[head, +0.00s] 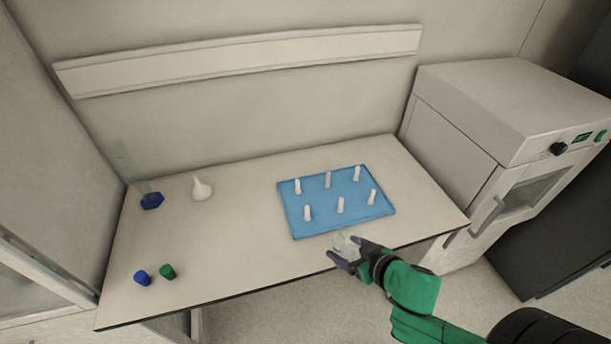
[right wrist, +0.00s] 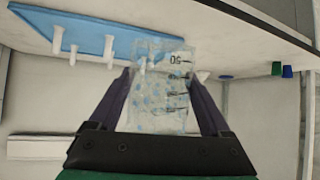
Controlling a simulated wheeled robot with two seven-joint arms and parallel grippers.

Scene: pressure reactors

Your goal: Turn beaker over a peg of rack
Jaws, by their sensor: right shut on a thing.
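The clear beaker (head: 345,242) is held at the table's front edge, just in front of the rack. My right gripper (head: 350,258) is shut on it. In the right wrist view the beaker (right wrist: 160,88) sits between the two dark fingers, with dark graduation marks on its wall. That view shows the scene upside down, and the beaker's marking looks inverted too. The rack (head: 298,228) is a blue board with two rows of upright white pegs, all bare. It also shows in the right wrist view (right wrist: 90,38). My left gripper is not in view.
A clear cylinder with a blue base (head: 151,201) and a white funnel-like piece (head: 201,189) stand at the back left. A blue cap (head: 142,277) and a green cap (head: 168,271) lie front left. A grey oven (head: 500,130) stands right of the table. The table's middle left is clear.

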